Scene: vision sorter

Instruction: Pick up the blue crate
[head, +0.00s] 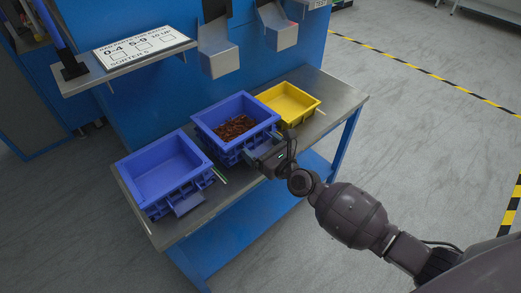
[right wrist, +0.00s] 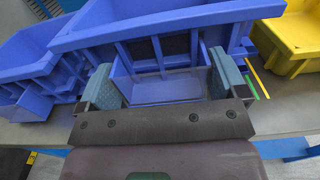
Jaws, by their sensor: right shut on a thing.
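A blue crate (head: 204,115) with brown pieces (head: 235,128) in it stands in the middle of the metal bench, between another blue crate and a yellow crate. My right gripper (head: 254,155) is at its front side. In the right wrist view the two teal finger pads (right wrist: 162,85) sit on either side of the small front pocket of this blue crate (right wrist: 190,17), shut on it. A second blue crate (head: 160,176) looks empty and stands at the left on the bench; it also shows in the right wrist view (right wrist: 28,58). My left gripper is not in view.
A yellow crate (head: 290,102) stands at the right on the metal bench (head: 335,98). Metal chutes (head: 219,60) and a shelf with a sign (head: 145,46) jut out above the crates. The floor to the right is clear.

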